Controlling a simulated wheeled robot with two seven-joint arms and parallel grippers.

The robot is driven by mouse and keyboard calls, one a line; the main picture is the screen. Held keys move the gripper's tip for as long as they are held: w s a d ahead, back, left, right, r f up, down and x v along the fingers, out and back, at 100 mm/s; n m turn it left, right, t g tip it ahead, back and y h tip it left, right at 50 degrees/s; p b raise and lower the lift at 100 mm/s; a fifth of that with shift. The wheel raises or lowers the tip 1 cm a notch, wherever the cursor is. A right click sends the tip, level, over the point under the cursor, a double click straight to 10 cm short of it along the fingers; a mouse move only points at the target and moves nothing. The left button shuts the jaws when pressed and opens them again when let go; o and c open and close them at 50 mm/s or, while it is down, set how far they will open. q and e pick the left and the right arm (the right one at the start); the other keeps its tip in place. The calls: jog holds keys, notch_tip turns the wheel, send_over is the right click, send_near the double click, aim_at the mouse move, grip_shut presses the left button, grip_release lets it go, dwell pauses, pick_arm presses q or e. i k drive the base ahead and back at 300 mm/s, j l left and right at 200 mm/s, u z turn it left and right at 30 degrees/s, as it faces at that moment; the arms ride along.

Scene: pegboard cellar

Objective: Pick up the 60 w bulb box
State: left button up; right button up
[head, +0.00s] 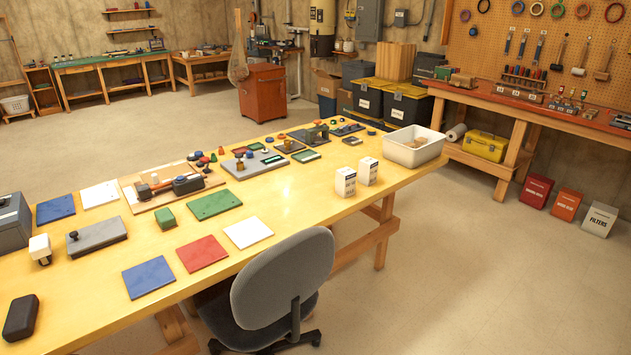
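Two small white boxes with dark printing stand upright on the yellow workbench (310,205), near its right front edge. The nearer white box (345,184) is left of the farther white box (368,171), with a small gap between them. Their printing is too small to read, so I cannot tell which is the 60 w bulb box. Neither of my grippers is in view.
A white bin (413,147) stands at the bench's right end. A grey chair (283,280) is against the bench's front edge. Coloured tiles, including a red tile (202,253), lie to the left. The bench top around the two boxes is clear.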

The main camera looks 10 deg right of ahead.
aim_at(346, 176)
jog(key=i+l+u, duration=0.2)
jog(key=l+u, duration=0.2)
jog(key=l, duration=0.2)
jog(key=i+l+u, duration=0.3)
jog(key=l, duration=0.6)
jog(key=i+l+u, duration=0.15)
jog(key=l, duration=0.6)
jog(key=i+l+u, duration=0.1)
jog(key=l, duration=0.6)
jog(key=i+l, duration=0.1)
jog(key=l, duration=0.95)
jog(key=i+l, duration=0.15)
jog(key=l, duration=0.4)
jog(key=i+l, duration=0.1)
jog(key=l, duration=0.45)
